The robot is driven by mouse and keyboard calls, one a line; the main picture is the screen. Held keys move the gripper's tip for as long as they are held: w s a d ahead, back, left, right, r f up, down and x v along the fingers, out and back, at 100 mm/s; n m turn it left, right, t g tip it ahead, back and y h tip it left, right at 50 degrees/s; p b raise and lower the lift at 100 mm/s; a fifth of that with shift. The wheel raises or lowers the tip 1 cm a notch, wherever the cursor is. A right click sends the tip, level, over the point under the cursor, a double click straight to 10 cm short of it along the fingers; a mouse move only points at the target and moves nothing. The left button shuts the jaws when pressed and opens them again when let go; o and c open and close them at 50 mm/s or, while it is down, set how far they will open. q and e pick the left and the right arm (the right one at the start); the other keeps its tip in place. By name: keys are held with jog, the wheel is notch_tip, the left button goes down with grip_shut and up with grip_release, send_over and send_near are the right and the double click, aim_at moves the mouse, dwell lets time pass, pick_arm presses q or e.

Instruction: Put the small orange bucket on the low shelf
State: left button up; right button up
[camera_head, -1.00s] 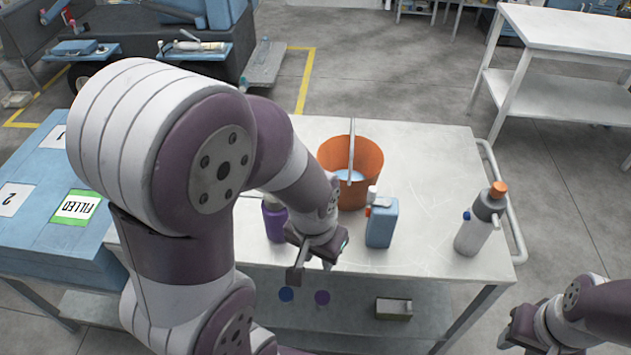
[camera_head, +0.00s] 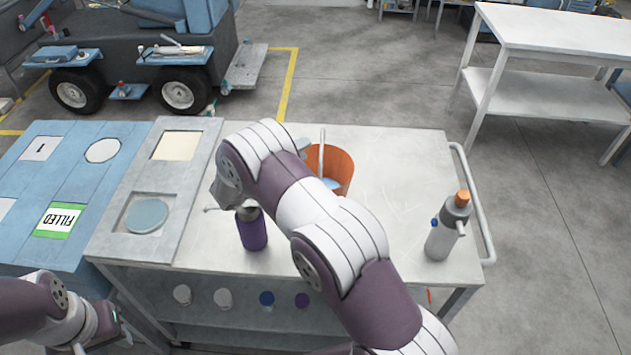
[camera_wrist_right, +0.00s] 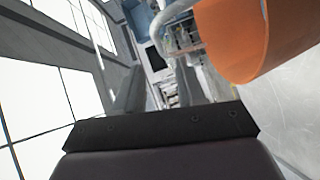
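The small orange bucket (camera_head: 340,165) stands upright at the back of the grey cart top, with pale blue contents and its handle up. My right forearm hides its left and front parts. In the right wrist view the orange bucket (camera_wrist_right: 255,40) is close at upper right. My right gripper (camera_wrist_right: 158,90) has its two fingers apart with nothing between them, left of the bucket; in the head view the arm mostly hides it. My left gripper (camera_head: 112,325) is low at the left, its fingers unclear. A low shelf (camera_head: 540,95) is under the white table at back right.
A purple bottle (camera_head: 252,230) and a grey bottle with an orange cap (camera_head: 448,228) stand on the cart top (camera_head: 400,150). The cart has a lower shelf (camera_head: 225,320) and a side rail (camera_head: 476,205). Open floor separates cart and white table.

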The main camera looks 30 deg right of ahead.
aim_at(322, 140)
jog(key=shift+g, duration=0.3)
jog(key=p+x, duration=0.3)
jog(key=x, duration=0.4)
jog(key=shift+d+p, duration=0.25)
jog(key=shift+p, duration=0.1)
jog(key=shift+d+f, duration=0.15)
jog(key=shift+s, duration=0.2)
grip_shut()
jog(key=shift+w, duration=0.1)
